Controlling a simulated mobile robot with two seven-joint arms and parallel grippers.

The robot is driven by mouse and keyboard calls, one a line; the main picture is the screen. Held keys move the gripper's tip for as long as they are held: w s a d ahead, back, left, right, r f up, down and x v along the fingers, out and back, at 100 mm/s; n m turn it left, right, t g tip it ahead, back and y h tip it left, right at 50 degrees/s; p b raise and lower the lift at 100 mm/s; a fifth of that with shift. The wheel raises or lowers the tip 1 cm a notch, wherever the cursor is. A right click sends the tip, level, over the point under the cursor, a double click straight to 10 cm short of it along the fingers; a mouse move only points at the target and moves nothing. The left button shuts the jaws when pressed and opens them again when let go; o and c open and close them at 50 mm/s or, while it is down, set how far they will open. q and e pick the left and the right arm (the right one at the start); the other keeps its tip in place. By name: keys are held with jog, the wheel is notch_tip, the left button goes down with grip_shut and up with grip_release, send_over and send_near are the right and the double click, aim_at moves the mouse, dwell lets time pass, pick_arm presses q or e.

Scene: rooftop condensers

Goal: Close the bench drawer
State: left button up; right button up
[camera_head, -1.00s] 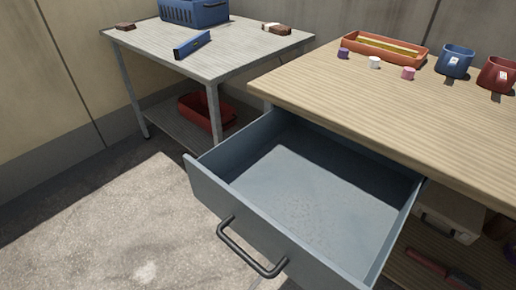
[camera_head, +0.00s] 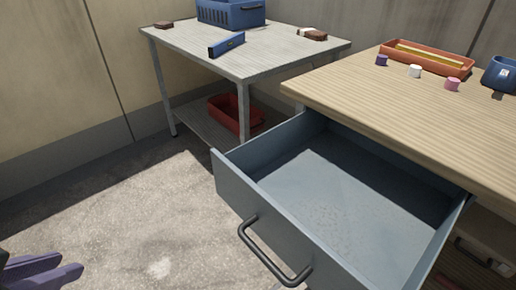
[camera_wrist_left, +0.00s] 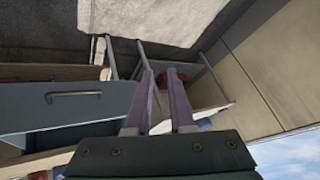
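The bench drawer (camera_head: 285,235) is pulled well out from under the wooden bench (camera_head: 400,125). It is blue-grey, and the part of its inside that shows is empty. Its dark bar handle (camera_head: 270,252) is on the front panel. My left gripper (camera_head: 62,275) shows at the lower left corner of the head view, with purple fingers, well apart from the drawer. In the left wrist view its two fingers (camera_wrist_left: 163,85) stand apart with nothing between them, and the drawer front (camera_wrist_left: 60,112) with its handle (camera_wrist_left: 74,94) is to the left. My right gripper is not in view.
A metal side table (camera_head: 240,62) stands at the back, with a blue crate (camera_head: 230,14), a blue level (camera_head: 226,45) and a red bin (camera_head: 232,115) on its lower shelf. An orange tray (camera_head: 430,60) and small caps sit on the bench. The floor (camera_head: 130,215) left of the drawer is clear.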

pick_arm(q)
jog(key=w+a+m+t+b, duration=0.1)
jog(key=w, duration=0.1)
jog(key=w+a+f+m+t+b, duration=0.1)
jog(key=w+t, duration=0.1)
jog(key=w+f+m+t+b, duration=0.1)
jog(key=w+t+b, duration=0.1)
jog(key=w, duration=0.1)
jog(key=shift+a+f+m+y, duration=0.15)
jog(key=shift+a+m+y, duration=0.15)
jog(key=shift+a+m, duration=0.1)
grip_shut()
jog(key=m+h+b, duration=1)
jog(key=m+h, duration=0.5)
jog(key=m, duration=0.5)
send_near(253, 201)
jog(key=shift+t, duration=0.3)
jog(key=b+x, duration=0.1)
jog(key=x, duration=0.5)
jog(key=shift+w+d+f, duration=0.15)
jog(key=shift+d, duration=0.25)
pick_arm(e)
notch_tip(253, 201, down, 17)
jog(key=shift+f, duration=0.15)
